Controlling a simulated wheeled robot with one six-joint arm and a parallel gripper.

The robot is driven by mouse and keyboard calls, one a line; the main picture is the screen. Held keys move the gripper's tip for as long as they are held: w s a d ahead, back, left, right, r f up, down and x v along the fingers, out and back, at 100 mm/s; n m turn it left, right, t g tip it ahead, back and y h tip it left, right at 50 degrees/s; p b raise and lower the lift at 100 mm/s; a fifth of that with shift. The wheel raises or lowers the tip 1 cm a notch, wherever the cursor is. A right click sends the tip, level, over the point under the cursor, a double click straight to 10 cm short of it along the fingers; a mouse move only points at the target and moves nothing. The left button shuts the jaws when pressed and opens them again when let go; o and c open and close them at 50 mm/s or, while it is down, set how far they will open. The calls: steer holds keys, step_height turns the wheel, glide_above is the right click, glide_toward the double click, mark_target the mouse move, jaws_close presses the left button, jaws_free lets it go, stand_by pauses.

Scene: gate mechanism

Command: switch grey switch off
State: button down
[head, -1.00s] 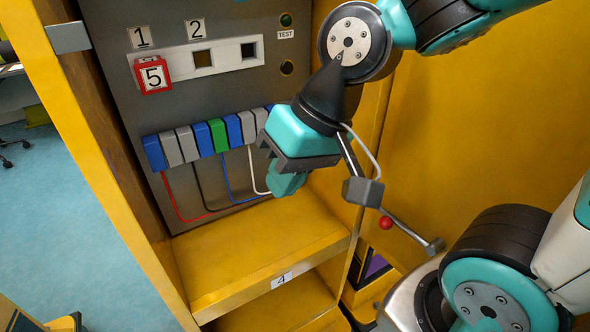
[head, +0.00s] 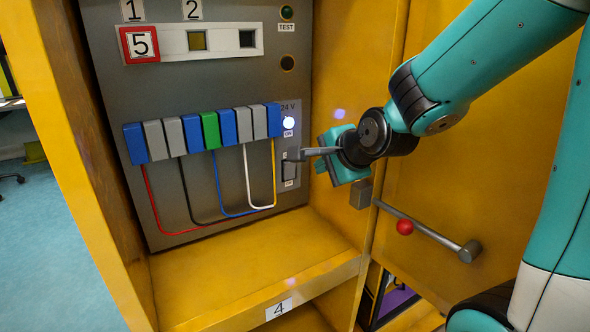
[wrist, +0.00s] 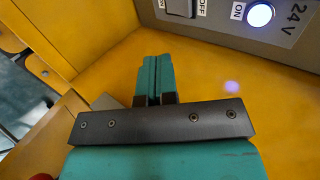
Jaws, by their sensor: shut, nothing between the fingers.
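The grey switch (head: 290,170) sits low on the 24 V plate at the right edge of the grey panel. The lamp (head: 289,123) above it is lit bluish white, with an ON label beside it. In the wrist view the switch (wrist: 180,8) is cut by the top edge, with an OFF label next to it. My gripper (head: 322,167) is just right of the switch. In the wrist view its teal fingers (wrist: 154,62) are together and empty, with the switch beyond and right of the tips. Whether it touches the switch cannot be told.
A row of blue, grey and green blocks (head: 208,130) with coloured wires is left of the plate.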

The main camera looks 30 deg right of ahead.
steer(key=shift+w+p, duration=0.15)
steer(key=shift+p, duration=0.2)
steer(key=p, duration=0.6)
glide_toward(289, 171)
steer(key=x, duration=0.5)
steer(key=shift+w+f, duration=0.1)
steer(key=shift+f, duration=0.4)
steer(key=shift+w, duration=0.45)
